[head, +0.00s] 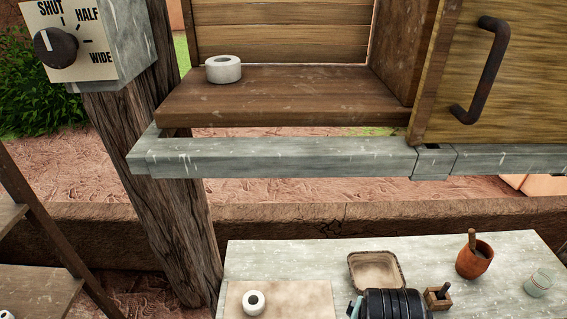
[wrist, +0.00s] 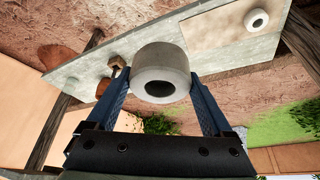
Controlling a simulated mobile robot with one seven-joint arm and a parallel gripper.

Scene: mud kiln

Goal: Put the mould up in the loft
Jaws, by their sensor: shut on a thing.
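My gripper (wrist: 161,78) is shut on a thick white ring-shaped mould (wrist: 163,60) with a dark hole, in the wrist view. The mould is held clear of the table. In the head view only a dark ribbed part of my arm shows at the bottom edge; the fingers and held mould are hidden there. The loft (head: 290,98) is a raised brown wooden compartment with an open front. A similar white ring (head: 223,69) sits at its left end; the rest of its floor is bare.
A wooden door with a dark handle (head: 484,70) stands right of the loft opening. A grey beam (head: 280,158) runs below. The grey table (head: 300,256) bears a board with another white ring (head: 254,302), a square tray (head: 375,271) and an orange pot (head: 474,261). A post with a dial (head: 56,47) stands left.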

